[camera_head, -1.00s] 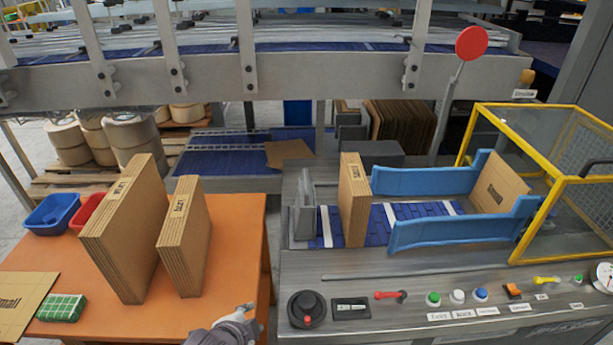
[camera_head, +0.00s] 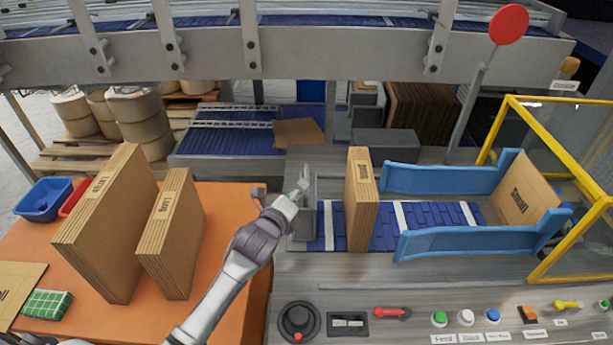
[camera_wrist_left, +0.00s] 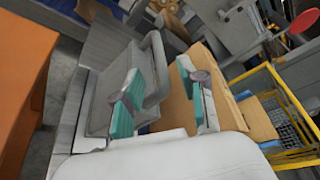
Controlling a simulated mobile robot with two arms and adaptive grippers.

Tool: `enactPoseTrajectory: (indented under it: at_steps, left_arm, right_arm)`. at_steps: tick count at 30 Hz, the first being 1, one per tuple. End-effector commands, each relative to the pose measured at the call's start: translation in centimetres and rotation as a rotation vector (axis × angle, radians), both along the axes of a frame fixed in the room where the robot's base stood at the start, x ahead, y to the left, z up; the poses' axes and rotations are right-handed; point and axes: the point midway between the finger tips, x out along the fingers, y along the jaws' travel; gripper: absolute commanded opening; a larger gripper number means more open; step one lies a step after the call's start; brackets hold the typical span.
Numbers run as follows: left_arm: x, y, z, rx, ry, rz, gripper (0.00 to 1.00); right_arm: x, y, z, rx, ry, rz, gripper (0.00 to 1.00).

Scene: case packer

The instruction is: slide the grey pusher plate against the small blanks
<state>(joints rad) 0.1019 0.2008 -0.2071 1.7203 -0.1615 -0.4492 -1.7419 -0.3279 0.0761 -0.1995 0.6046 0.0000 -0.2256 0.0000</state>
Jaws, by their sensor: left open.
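The grey pusher plate (camera_head: 309,216) stands upright at the left end of the blue conveyor. A brown stack of small blanks (camera_head: 361,205) stands upright on the conveyor to its right, with a strip of bare belt between them. My left gripper (camera_head: 282,190) is open at the pusher plate, its fingers spread and partly covering it. In the left wrist view the teal-tipped fingers (camera_wrist_left: 162,98) are apart, with the plate's grey handle (camera_wrist_left: 157,66) around and beyond them; contact cannot be told. The blanks (camera_wrist_left: 232,105) show at the right there. My right gripper is out of view.
Two taller cardboard stacks (camera_head: 110,225) stand on the orange table (camera_head: 225,275). Control buttons (camera_head: 465,317) line the front.

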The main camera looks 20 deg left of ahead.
Motion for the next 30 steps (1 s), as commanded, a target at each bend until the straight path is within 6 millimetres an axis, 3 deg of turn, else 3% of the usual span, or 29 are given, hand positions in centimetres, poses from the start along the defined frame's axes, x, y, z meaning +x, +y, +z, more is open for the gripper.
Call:
enactPoseTrajectory:
  at_steps: [2,6,11,24,25,30]
  left_arm:
    - [1.8,-0.1,-0.2,-0.002,0.0,0.002,0.41]
    - [4.3,-0.3,-0.8,-0.002,0.001,0.002,0.41]
    - [6.2,-0.4,-1.3,-0.002,0.002,0.001,0.41]
    - [7.2,-0.5,-1.6,-0.002,0.002,0.001,0.41]
    - [7.2,-0.5,-1.6,-0.002,0.002,0.001,0.4]
    - [7.2,-0.5,-1.6,-0.002,0.002,0.001,0.11]
  right_arm:
    - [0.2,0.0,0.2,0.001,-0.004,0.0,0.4]
    - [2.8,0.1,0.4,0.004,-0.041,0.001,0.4]
    - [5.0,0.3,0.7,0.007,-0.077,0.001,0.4]
    - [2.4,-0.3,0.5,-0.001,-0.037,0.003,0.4]
    - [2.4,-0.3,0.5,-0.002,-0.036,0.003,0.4]
    - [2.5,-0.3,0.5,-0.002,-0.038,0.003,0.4]
